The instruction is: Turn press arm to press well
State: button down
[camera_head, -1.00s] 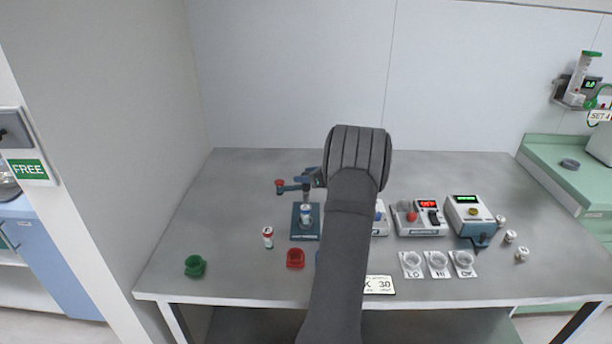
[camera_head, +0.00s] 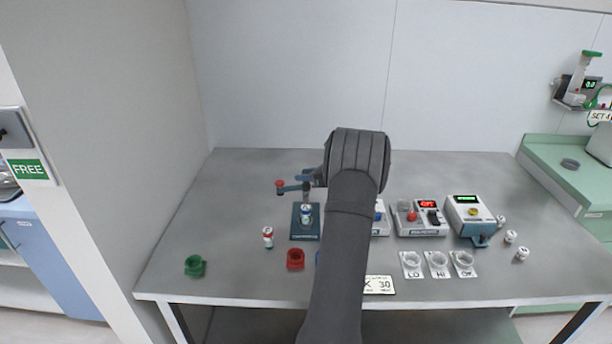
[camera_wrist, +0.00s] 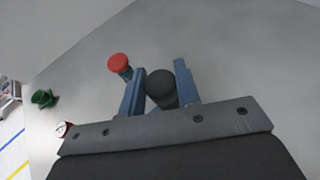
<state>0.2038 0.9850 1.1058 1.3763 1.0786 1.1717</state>
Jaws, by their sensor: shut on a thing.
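The press stands left of centre in the head view, with a dark blue base (camera_head: 305,235) and a small white-and-blue vial (camera_head: 306,211) standing in its well. Its blue press arm (camera_head: 292,187) reaches out to the left above and behind the vial, with a red knob (camera_head: 280,183) at its end. In the wrist view, my gripper (camera_wrist: 160,78) has its two blue fingers shut on a black round knob (camera_wrist: 161,88). The red knob shows just left of the fingers (camera_wrist: 119,63). My own arm hides most of the gripper in the head view.
A red-capped vial (camera_head: 268,237), a green cup (camera_head: 195,266) and a red cup (camera_head: 295,258) stand left and in front. Devices with displays (camera_head: 421,218) (camera_head: 470,217), labelled dishes (camera_head: 438,264) and several loose vials are to the right. The back of the table is clear.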

jog(key=n+g+y, duration=0.1)
jog(key=n+g, duration=0.3)
jog(key=shift+f+g+y, duration=0.1)
jog(key=shift+g+y, duration=0.3)
jog(key=shift+n+g, duration=2.1)
jog(key=shift+g, duration=0.2)
jog(key=shift+n+g, duration=0.4)
jog(key=c, duration=1.1)
grip_release()
jog(key=shift+o, duration=0.2)
jog(key=shift+m+t, duration=0.6)
jog(key=shift+t, duration=0.1)
